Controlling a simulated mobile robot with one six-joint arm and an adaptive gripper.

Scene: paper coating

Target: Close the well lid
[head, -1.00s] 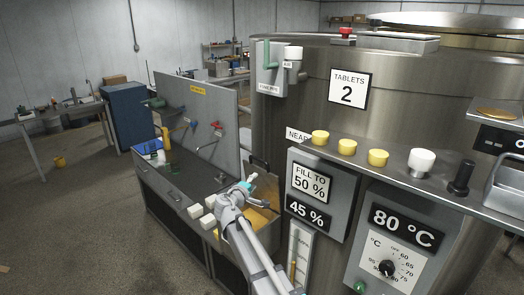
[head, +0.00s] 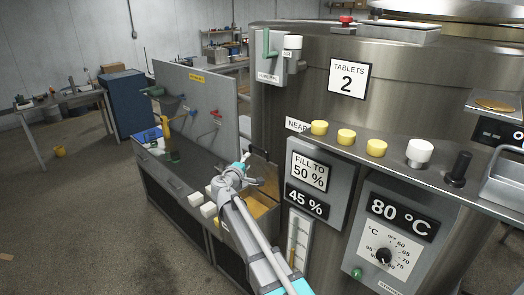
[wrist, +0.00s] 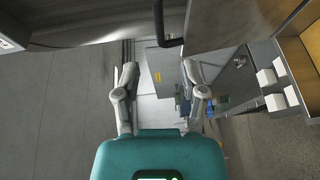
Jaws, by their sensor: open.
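A brownish upright panel (head: 264,172), apparently the raised well lid, stands behind an open yellow-lined well (head: 256,207) at the near end of the bench. My gripper (head: 241,165) is in front of and to the left of this panel; its fingers are hard to make out there. In the wrist view my gripper (wrist: 160,88) is open, with nothing between its fingers. The yellow-brown well interior (wrist: 298,48) shows at the right of that view, apart from the fingers. I cannot surely pick out the lid there.
White blocks (head: 208,210) sit beside the well; they also show in the wrist view (wrist: 272,88). A large steel vessel (head: 300,90) with control panels stands close on the right. A grey upright board (head: 200,112) stands behind the bench (head: 170,185). Open floor lies left.

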